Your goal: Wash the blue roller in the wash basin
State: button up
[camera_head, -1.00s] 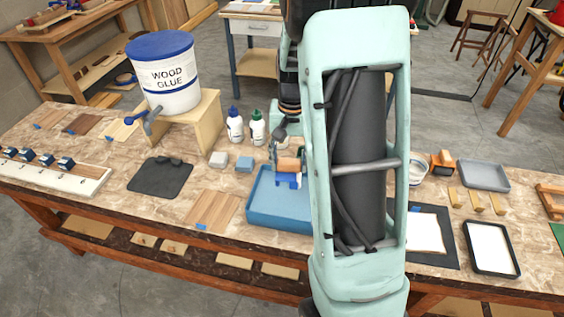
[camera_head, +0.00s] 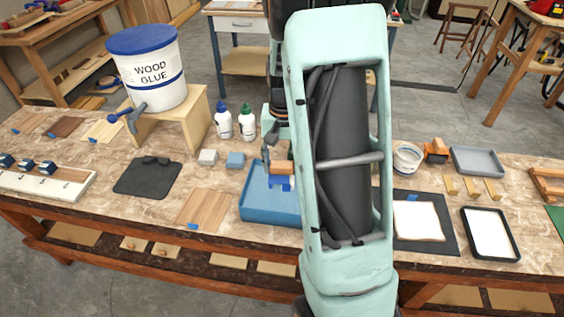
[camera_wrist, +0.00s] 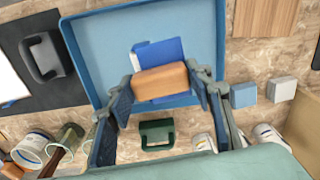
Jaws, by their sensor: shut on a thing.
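The blue roller shows as a tan, wood-coloured block with a blue part (camera_wrist: 157,55) in the wrist view, and its blue part (camera_head: 281,184) also shows in the head view. My gripper (camera_wrist: 165,95) is shut on the tan block, one finger at each end. The wash basin is a shallow blue tray (camera_head: 268,208) on the bench; its rim (camera_wrist: 75,50) shows in the wrist view. The roller is over the basin's back part. I cannot tell whether it touches the basin floor or whether water is there. My arm hides the basin's right side in the head view.
A green handled tool (camera_wrist: 157,133) stands just behind the basin. Grey and blue blocks (camera_head: 235,160) and two glue bottles (camera_head: 247,122) stand to its left and behind. A wood glue bucket (camera_head: 148,75) sits on a stand. A board (camera_head: 204,208) lies left of the basin.

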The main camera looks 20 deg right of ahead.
aim_at(272, 178)
jog(key=shift+f+b, duration=2)
jog(key=shift+f, duration=1.05)
jog(key=shift+d, duration=0.1)
jog(key=shift+s+d, duration=0.85)
jog(key=shift+d, duration=0.3)
jog(key=shift+w+a, duration=0.1)
jog(key=shift+w+a, duration=0.55)
jog(key=shift+a, duration=0.25)
jog(key=shift+w+a, duration=0.55)
jog(key=shift+a, duration=0.25)
jog(key=shift+w+a, duration=0.55)
jog(key=shift+a, duration=0.25)
jog(key=shift+s+d, duration=0.1)
jog(key=shift+s+d, duration=0.55)
jog(key=shift+d, duration=0.25)
jog(key=shift+s+d, duration=0.55)
jog(key=shift+d, duration=0.25)
jog(key=shift+s+d, duration=0.55)
jog(key=shift+d, duration=0.25)
jog(key=shift+w, duration=0.1)
